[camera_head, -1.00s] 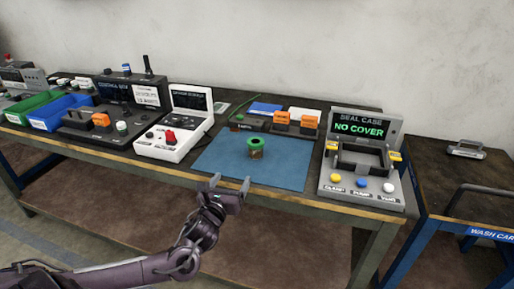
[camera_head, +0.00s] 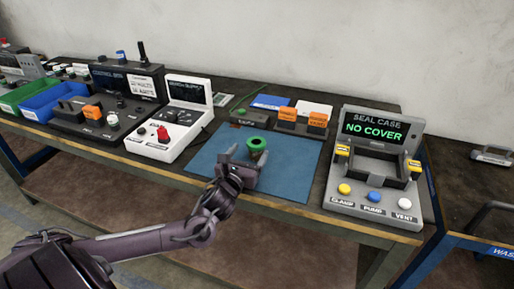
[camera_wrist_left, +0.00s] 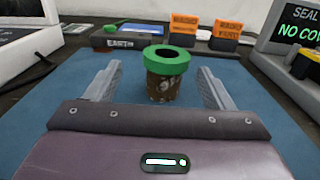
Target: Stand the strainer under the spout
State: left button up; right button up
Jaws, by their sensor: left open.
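The strainer appears to be the small cylinder with a green rim and a brownish mesh-like body; this strainer (camera_head: 257,145) stands upright on a blue mat (camera_head: 290,180). In the left wrist view the strainer (camera_wrist_left: 168,75) sits ahead, centred between the fingers. My left gripper (camera_head: 243,158) is open, its fingertips just short of or beside the strainer; I cannot tell contact. In the left wrist view the open left gripper (camera_wrist_left: 168,85) has a finger on each side. I cannot make out a spout. My right gripper is not in view.
A seal case station (camera_head: 375,165) reading "NO COVER" stands right of the mat. A white device (camera_head: 172,120) with a red knob stands left. A low rack with orange blocks (camera_head: 302,115) lies behind. Blue (camera_head: 55,103) and green bins are far left.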

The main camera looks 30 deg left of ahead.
aim_at(253, 150)
pick_arm(q)
jog(key=x, duration=0.4)
jog(key=shift+w+d+r+p, duration=0.15)
jog(key=shift+w+d+p, duration=0.15)
jog(key=shift+w+d, duration=0.05)
jog(key=shift+w+a, duration=0.1)
jog(key=shift+w, duration=0.2)
jog(key=c, duration=1.1)
jog(key=shift+o, duration=0.2)
